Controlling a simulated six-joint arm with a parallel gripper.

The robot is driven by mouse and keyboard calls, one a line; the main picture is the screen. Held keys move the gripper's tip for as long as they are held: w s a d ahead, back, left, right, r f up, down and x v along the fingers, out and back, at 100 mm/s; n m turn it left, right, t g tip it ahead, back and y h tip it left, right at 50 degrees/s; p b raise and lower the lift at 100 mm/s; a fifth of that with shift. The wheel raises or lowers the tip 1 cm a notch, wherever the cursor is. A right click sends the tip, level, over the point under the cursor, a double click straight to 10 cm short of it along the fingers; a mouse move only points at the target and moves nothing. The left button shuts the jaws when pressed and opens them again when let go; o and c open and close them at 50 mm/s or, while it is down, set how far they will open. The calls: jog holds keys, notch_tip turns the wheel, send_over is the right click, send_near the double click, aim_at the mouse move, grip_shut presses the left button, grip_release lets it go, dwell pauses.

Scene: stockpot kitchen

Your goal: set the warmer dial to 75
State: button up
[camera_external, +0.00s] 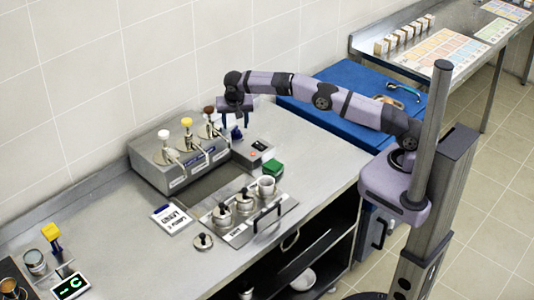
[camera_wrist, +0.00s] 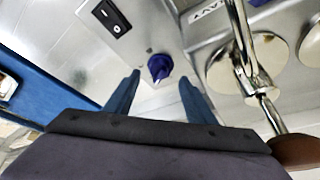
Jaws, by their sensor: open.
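The warmer dial (camera_wrist: 159,66) is a small dark blue knob on the metal front of the warmer in the wrist view. It also shows below my gripper in the external view (camera_external: 236,133). Its pointer and any scale numbers are too small to read. My gripper (camera_external: 234,122) is open and empty, pointing down over the dial. In the wrist view its two blue fingers (camera_wrist: 159,82) lie left and right of the dial, with gaps on both sides. I cannot tell the exact height of the fingertips above it.
A black rocker switch (camera_wrist: 112,18) sits beside the dial. The steel warmer (camera_external: 172,172) carries several pump dispensers, whose metal spouts (camera_wrist: 240,45) are close on the right in the wrist view. A blue chest (camera_external: 335,112) stands at right. Lidded jars (camera_external: 222,215) stand in front.

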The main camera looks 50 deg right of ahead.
jog(key=shift+v, duration=1.6)
jog(key=d+r+m+y, duration=0.1)
jog(key=d+r, duration=0.3)
jog(key=d, duration=0.2)
jog(key=d+r+m, duration=0.2)
jog(key=d+r, duration=0.1)
jog(key=d, duration=0.3)
jog(key=a+f+n+y, duration=0.4)
jog(key=a+f+n, duration=0.3)
jog(key=n, duration=1)
jog(key=shift+s+a+t, duration=0.2)
jog(key=shift+a+t, duration=0.1)
jog(key=shift+a, duration=0.15)
jog(key=shift+f, duration=0.1)
